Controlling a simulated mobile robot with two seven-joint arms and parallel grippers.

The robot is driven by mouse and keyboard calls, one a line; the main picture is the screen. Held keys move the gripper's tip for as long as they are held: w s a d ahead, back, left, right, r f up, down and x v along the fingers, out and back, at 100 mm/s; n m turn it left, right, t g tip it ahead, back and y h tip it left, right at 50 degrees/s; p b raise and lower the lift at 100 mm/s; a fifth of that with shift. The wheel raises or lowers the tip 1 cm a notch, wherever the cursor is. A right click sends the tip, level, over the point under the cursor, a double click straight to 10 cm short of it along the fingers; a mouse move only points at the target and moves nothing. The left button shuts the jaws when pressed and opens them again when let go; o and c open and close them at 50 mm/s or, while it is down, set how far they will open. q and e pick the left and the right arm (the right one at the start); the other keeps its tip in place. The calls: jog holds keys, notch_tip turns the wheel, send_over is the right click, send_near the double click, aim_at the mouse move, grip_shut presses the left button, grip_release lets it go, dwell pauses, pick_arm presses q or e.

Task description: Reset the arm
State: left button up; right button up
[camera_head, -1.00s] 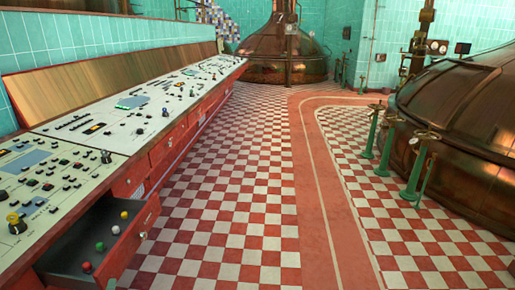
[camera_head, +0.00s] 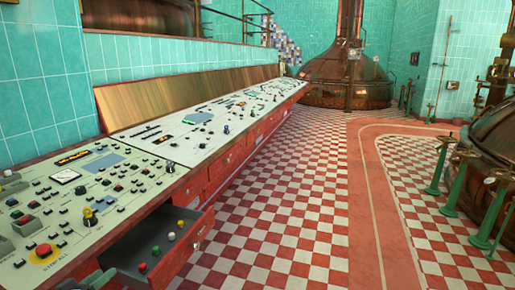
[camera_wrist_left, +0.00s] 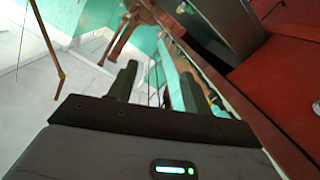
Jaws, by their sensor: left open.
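My left gripper (camera_wrist_left: 157,85) shows in the left wrist view with its two dark fingers apart and nothing between them. In the left wrist view a red surface lies to the right of the fingers. My right gripper is not in view.
The long control desk (camera_head: 165,150) with buttons and a red emergency stop (camera_head: 43,251) runs along the left. Copper kettles stand at the back (camera_head: 345,72) and right (camera_head: 497,150). Green posts (camera_head: 440,165) stand before the right kettle. The checkered floor (camera_head: 300,190) is clear.

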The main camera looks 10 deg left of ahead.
pick_arm(q)
jog(key=s+a+f+m+g+y, duration=0.3)
jog(key=a+f+m+g+y, duration=0.35)
jog(key=m, duration=0.55)
jog(key=s+d+f+n+g+h, duration=0.15)
jog(key=s+d+f+h, duration=0.35)
jog(key=s+d+f, duration=1.25)
jog(key=s+d+r+n+g+h, duration=0.1)
jog(key=s+d+n, duration=0.1)
jog(key=s+d, duration=0.85)
jog(key=s+d+r+n+g+h, duration=0.1)
jog(key=s+d+n, duration=0.2)
jog(key=s+d, duration=0.75)
jog(key=w+d+r+t+p, duration=0.1)
jog(key=w+r+t+p, duration=0.1)
jog(key=w+r+p, duration=0.4)
notch_tip(320, 180, up, 2)
jog(key=shift+w+d+r+m+p, duration=0.1)
jog(key=shift+w+d+m+p, duration=0.3)
jog(key=shift+w, duration=0.8)
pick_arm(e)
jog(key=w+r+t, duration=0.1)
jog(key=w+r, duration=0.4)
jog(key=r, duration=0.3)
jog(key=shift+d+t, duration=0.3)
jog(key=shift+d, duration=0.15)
pick_arm(q)
jog(key=shift+s, duration=0.1)
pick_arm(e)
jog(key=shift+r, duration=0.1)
